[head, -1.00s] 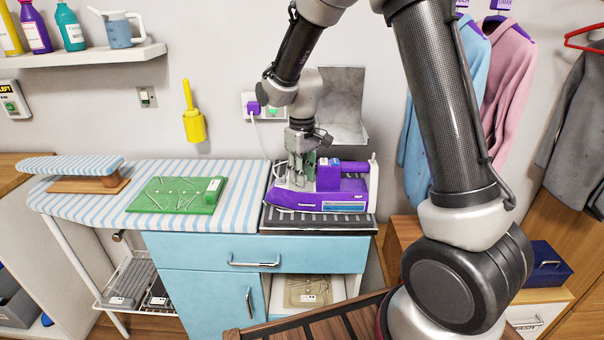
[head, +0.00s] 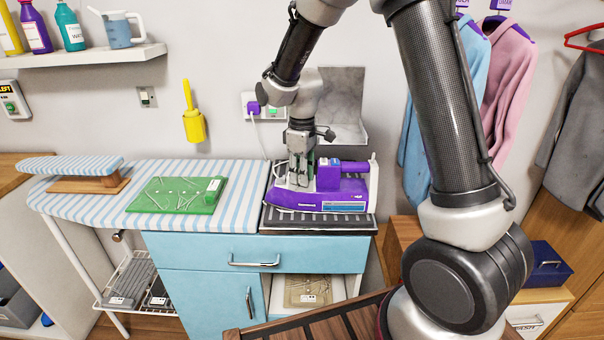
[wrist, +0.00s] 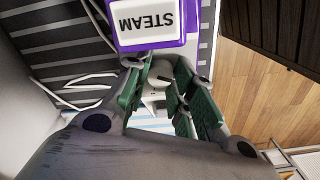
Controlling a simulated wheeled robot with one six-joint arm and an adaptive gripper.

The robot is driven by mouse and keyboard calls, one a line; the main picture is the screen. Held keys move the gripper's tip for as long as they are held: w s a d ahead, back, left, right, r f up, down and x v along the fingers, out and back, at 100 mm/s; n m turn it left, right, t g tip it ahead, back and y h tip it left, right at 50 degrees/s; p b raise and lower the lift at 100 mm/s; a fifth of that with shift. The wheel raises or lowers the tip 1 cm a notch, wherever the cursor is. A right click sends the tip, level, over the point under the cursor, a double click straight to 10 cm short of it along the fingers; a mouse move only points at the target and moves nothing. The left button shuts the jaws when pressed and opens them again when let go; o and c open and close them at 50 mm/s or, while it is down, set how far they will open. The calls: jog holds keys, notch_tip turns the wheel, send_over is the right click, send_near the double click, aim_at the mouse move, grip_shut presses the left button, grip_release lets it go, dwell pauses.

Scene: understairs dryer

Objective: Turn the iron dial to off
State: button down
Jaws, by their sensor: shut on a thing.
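The purple iron (head: 325,196) rests on a dark ribbed stand (head: 275,217) on the counter, its handle toward the right. My gripper (head: 299,182) points down at the left part of the iron. In the wrist view my gripper (wrist: 165,88) has its green-padded fingers around a small pale piece, which I take to be the iron dial (wrist: 160,74). Its fingers are shut on it. The dial is mostly hidden by the fingers, so I cannot read its setting. The iron's block marked STEAM (wrist: 147,22) is right beside the fingers.
A green pinned mat (head: 177,195) lies on the striped ironing board (head: 140,210) to the left. A purple plug (head: 254,107) sits in the wall socket behind, with a white cord hanging down. A grey metal panel (head: 340,105) stands behind the iron.

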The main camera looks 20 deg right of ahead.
jog(key=c, duration=1.2)
grip_release()
jog(key=shift+o, duration=0.2)
notch_tip(320, 180, up, 12)
